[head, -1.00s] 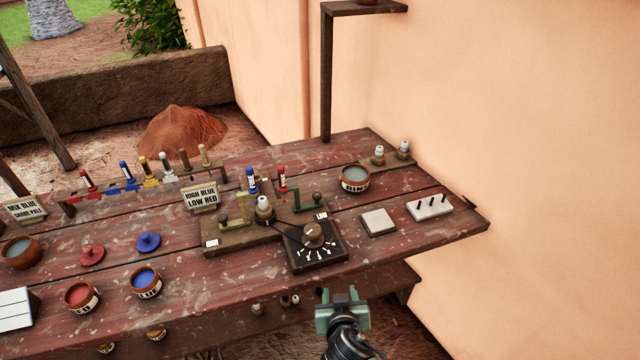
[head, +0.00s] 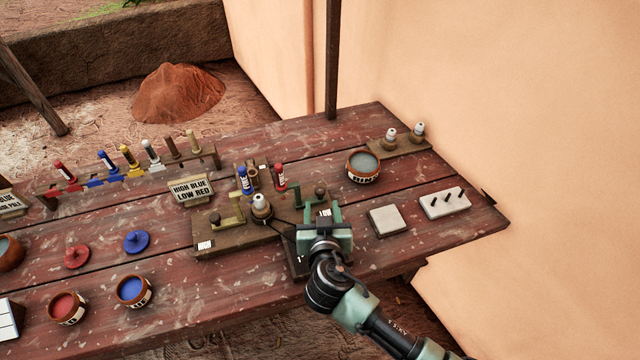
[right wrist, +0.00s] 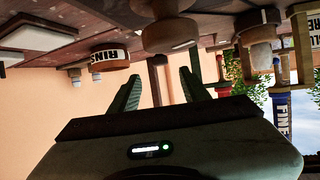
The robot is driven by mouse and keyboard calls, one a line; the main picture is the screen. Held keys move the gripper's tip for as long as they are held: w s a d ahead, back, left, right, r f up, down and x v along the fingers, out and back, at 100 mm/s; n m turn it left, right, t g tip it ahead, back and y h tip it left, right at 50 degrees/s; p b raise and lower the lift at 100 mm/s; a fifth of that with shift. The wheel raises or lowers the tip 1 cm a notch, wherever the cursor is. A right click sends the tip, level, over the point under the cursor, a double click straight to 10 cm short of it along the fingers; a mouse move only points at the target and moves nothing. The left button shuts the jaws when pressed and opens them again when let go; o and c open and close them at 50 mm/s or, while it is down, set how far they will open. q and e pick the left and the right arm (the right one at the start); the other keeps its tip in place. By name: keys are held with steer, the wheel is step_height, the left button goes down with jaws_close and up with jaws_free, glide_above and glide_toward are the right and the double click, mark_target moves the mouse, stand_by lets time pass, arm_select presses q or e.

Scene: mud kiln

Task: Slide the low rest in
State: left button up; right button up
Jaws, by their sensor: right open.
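The wooden stand (head: 222,238) on the table carries two rests with round knobs. The left rest is a yellow-green bracket (head: 232,217). The right rest is a green bracket (head: 299,195) with a brown knob (head: 320,190), close to a small white label. My right gripper (head: 329,220) is open just in front of that right rest, above the dial board, and hides most of the board. In the right wrist view its fingers (right wrist: 158,92) are apart with nothing held; a round brown knob (right wrist: 168,35) shows beyond them. My left gripper is not in view.
A blue marker (head: 245,180) and a red marker (head: 280,178) stand behind a white-topped bottle (head: 261,204). A sign (head: 190,190) reads HIGH BLUE LOW RED. A rinse bowl (head: 363,167), a pale tile (head: 385,220) and a pegged block (head: 445,203) are at right.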

mark_target(320, 192)
steer(key=x, duration=0.3)
steer(key=shift+r+p, duration=0.15)
steer(key=shift+p, duration=0.25)
steer(key=x, duration=0.3)
steer(key=shift+w, duration=0.15)
steer(key=shift+w+f, duration=0.2)
steer(key=shift+f, duration=0.05)
jaws_close()
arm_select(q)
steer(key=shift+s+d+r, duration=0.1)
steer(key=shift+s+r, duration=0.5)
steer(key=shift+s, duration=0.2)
